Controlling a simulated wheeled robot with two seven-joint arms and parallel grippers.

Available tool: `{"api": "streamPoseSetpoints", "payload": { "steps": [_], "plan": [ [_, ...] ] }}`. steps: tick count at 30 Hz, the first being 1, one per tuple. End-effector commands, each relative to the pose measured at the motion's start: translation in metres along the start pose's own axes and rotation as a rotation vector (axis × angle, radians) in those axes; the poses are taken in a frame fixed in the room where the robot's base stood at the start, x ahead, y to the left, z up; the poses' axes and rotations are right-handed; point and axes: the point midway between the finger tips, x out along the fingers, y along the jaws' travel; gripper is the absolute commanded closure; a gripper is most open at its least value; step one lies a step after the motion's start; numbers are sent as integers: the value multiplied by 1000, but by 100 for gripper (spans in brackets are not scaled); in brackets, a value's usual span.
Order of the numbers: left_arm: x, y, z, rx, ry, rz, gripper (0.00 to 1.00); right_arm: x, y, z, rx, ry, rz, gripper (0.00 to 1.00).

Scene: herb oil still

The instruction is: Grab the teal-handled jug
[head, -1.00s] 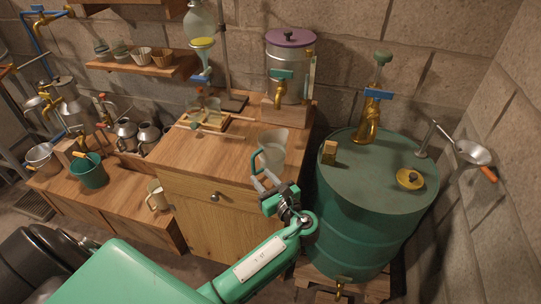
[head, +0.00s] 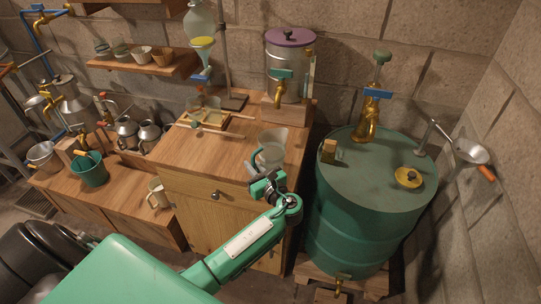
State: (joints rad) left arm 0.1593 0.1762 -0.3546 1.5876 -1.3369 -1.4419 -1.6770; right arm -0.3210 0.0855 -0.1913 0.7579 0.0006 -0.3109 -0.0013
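The jug (head: 274,146) is a clear, greyish pitcher standing upright near the front right edge of the wooden cabinet top in the head view. Its teal handle (head: 258,157) is on its left side, toward my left gripper. My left gripper (head: 255,168) is at the handle's lower part, in front of and just left of the jug. The gripper's own body and wrist hide most of its fingers, so I cannot tell whether they are closed on the handle. My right gripper is not in view.
A green drum (head: 361,215) with a brass tap and small items on top stands close on the right. A wooden tray (head: 205,122) lies further back on the cabinet top. A purple-lidded metal pot (head: 290,70) stands behind the jug. The cabinet top left of the jug is mostly clear.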

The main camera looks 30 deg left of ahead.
Motion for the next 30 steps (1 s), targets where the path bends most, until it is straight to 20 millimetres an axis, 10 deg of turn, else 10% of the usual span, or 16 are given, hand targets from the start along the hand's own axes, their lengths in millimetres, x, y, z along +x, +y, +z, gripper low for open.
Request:
{"api": "streamPoseSetpoints", "payload": {
  "steps": [17,30],
  "plan": [
    [0,0,15,-3,0,0,100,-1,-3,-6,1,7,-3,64],
    [0,0,131,-9,-2,-1,100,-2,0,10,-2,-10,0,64]
  ]
}}
